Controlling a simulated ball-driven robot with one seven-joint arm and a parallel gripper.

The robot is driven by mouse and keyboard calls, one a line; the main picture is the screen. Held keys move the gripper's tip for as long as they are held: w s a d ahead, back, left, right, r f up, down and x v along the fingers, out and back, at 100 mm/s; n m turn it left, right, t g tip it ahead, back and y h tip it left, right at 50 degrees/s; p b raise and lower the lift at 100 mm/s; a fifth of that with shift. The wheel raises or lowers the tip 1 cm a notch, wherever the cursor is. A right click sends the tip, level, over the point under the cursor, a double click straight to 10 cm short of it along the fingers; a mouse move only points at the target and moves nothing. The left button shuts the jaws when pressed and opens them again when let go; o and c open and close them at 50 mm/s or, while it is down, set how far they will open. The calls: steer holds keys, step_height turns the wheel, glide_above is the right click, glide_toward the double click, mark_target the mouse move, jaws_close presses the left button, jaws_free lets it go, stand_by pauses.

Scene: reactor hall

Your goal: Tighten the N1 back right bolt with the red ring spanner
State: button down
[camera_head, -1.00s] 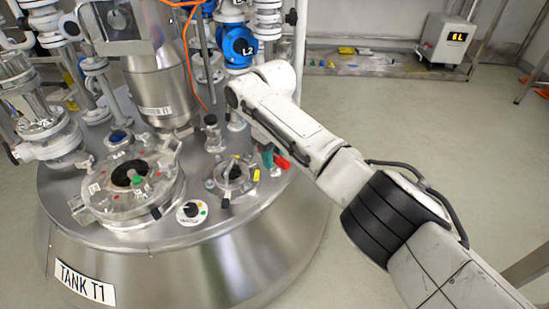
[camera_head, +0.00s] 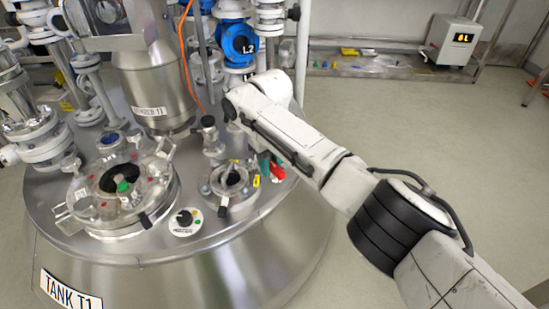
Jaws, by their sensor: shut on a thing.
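My arm reaches across the tank (camera_head: 190,262) to the flanges beneath the blue valve (camera_head: 236,42) marked L2. My gripper is hidden behind my own arm link, so its jaws do not show. A small red piece (camera_head: 277,172) shows just below the arm, beside a green piece (camera_head: 264,163). I cannot tell whether the red piece is the ring spanner. A flange below the blue valve bears a small label (camera_head: 249,75) that is too small to read surely. The N1 back right bolt cannot be made out; the arm covers part of that area.
A large round hatch (camera_head: 92,207) and a smaller port (camera_head: 230,184) stand on the tank top, with a dial (camera_head: 183,221) between them. An orange cable (camera_head: 187,75) hangs behind. A low bench (camera_head: 385,70) stands at the back. The floor at right is clear.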

steer(key=a+m+p, duration=0.1)
steer(key=a+m, duration=0.1)
steer(key=s+a+m+p, duration=0.1)
steer(key=a+m, duration=0.1)
steer(key=s+a+m+p, duration=0.1)
steer(key=a+m, duration=0.1)
steer(key=shift+a+r+m, duration=0.1)
steer(key=shift+a+m, duration=0.45)
steer(key=shift+m, duration=0.15)
